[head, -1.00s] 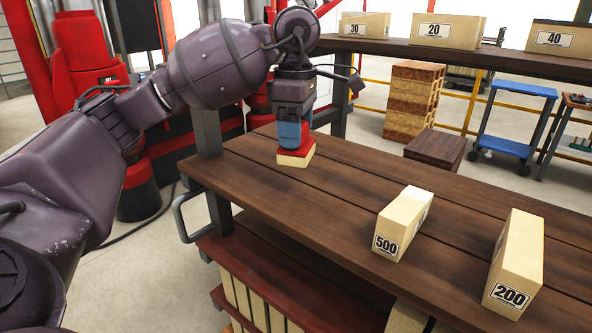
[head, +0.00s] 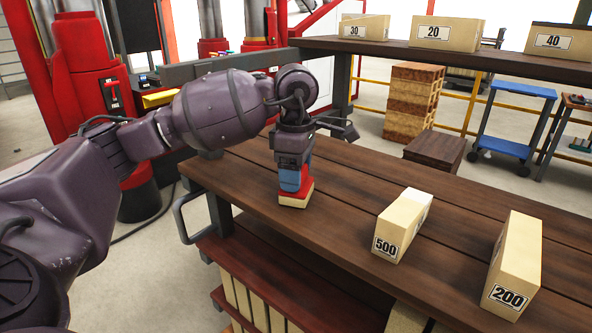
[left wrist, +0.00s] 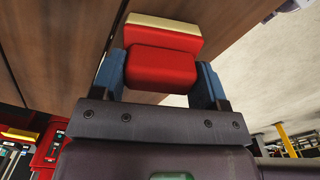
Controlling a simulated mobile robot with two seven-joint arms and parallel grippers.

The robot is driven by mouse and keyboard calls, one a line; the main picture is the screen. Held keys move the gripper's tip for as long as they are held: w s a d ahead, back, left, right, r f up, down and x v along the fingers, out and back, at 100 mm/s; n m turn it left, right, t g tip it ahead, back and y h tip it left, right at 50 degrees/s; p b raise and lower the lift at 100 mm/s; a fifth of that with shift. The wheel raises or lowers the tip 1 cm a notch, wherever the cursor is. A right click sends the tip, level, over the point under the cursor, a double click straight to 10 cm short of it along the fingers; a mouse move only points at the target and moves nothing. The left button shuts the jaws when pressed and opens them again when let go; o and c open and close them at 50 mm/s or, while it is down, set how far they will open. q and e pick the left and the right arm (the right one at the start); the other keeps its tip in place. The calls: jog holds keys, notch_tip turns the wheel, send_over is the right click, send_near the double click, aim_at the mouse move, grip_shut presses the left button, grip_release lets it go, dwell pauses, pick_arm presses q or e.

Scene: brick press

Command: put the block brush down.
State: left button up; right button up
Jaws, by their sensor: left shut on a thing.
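The block brush has a red body and a pale cream bottom layer; it shows in the head view (head: 297,197) and in the left wrist view (left wrist: 162,66). My left gripper (head: 294,182) is shut on the red part, with one blue finger on each side of it in the left wrist view (left wrist: 160,82). The brush is upright, cream side down, at the left part of the dark wooden bench (head: 345,205). Its underside appears at or very near the bench top; I cannot tell whether it touches. My right gripper is not in view.
Pale boxes marked 500 (head: 402,226) and 200 (head: 515,262) stand on the bench to the right. A raised back shelf (head: 440,55) holds more numbered boxes. A red machine (head: 90,75) stands at the left. The bench between brush and 500 box is clear.

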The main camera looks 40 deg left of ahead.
pick_arm(q)
jog(key=shift+f, duration=0.25)
jog(key=o, duration=0.8)
jog(key=shift+r, duration=0.1)
jog(key=shift+o, duration=1.1)
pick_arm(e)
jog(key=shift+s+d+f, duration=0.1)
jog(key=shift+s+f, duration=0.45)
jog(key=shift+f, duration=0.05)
